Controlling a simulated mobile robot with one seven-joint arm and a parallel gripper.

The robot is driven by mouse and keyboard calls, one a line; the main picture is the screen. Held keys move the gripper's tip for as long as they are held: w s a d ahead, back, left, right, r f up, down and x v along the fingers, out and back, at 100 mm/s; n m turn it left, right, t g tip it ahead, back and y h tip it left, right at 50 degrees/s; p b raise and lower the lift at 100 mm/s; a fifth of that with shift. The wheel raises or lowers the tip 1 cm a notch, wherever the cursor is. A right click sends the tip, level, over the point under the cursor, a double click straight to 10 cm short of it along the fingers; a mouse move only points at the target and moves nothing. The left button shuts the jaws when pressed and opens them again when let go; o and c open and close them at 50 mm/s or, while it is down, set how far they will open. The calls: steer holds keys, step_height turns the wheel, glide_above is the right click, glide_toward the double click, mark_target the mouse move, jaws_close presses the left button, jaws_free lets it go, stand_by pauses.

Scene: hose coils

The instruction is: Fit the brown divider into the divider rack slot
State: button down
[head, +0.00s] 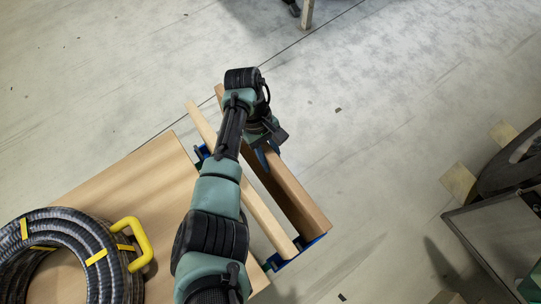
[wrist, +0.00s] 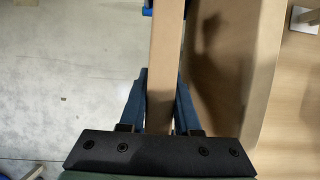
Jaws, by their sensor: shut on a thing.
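The brown divider (head: 300,200) is a long upright board beside the table's right edge. My gripper (head: 265,158) is over its middle, with one blue finger down each side. In the wrist view my gripper (wrist: 161,105) is shut on the divider's top edge (wrist: 165,60). The blue divider rack part (head: 285,260) shows at the near end, and another blue part (head: 201,153) shows near the far left. A blue bit also shows at the top of the wrist view (wrist: 147,8). I cannot tell whether the divider's lower edge is in the slot.
A second, lighter board (head: 262,217) runs alongside the divider, nearer the table, with a gap between. A black hose coil (head: 100,262) with a yellow handle (head: 143,245) lies on the wooden table (head: 140,185). Floor to the right is clear up to a dark cart (head: 495,240).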

stand_by(0.4)
steer(key=c, duration=0.5)
jaws_free()
steer(key=shift+c, duration=0.2)
steer(key=v, duration=1.3)
steer(key=shift+d, duration=0.1)
